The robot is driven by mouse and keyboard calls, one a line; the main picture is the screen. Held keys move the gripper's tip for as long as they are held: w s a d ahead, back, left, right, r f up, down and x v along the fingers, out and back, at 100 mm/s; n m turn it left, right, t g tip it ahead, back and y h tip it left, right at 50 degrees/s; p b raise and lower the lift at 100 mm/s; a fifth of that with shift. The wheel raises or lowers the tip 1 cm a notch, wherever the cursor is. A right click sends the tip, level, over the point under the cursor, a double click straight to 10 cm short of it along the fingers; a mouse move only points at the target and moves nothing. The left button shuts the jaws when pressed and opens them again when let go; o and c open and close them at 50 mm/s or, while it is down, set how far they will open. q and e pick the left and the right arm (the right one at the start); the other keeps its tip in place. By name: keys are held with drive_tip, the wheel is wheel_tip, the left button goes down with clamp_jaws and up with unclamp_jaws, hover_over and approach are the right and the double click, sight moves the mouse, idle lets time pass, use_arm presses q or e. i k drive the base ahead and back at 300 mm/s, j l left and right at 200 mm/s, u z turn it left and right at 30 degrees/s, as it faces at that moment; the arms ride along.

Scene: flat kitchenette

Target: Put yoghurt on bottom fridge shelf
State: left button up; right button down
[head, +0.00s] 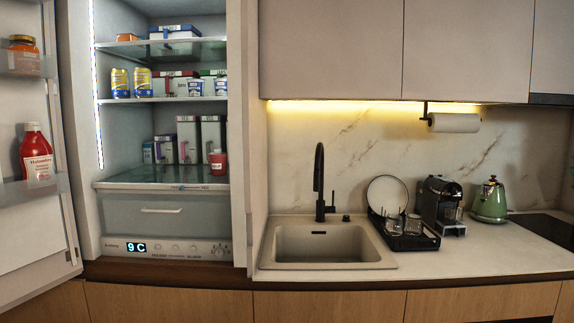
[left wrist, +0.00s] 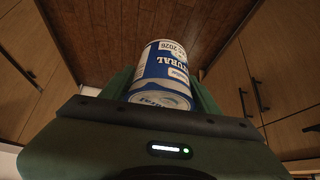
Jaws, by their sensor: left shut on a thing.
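My left gripper (left wrist: 163,88) is shut on the yoghurt (left wrist: 160,68), a white and blue cup with "NATURAL" on it, in the left wrist view. Green fingers stand on both sides of it. Neither gripper shows in the head view. The fridge (head: 165,130) stands open at the left of the head view. Its bottom shelf (head: 150,175) is a glass plate just above a drawer. Several cartons (head: 189,139) stand at its back and a red cup (head: 217,163) stands at its front right. The shelf's front left and middle are bare.
The open fridge door (head: 30,230) at the left carries a ketchup bottle (head: 36,155) and a jar (head: 23,55). The middle shelf (head: 160,100) holds cans, cartons and small cups. Right of the fridge are a sink (head: 325,245), a dish rack (head: 405,236), a coffee machine and a green kettle.

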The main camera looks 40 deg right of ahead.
sight(184, 175)
drive_tip(key=i+l+z, duration=0.15)
drive_tip(key=i+z, duration=0.55)
drive_tip(key=i, duration=0.15)
drive_tip(key=i+z, duration=0.35)
drive_tip(key=i, duration=0.05)
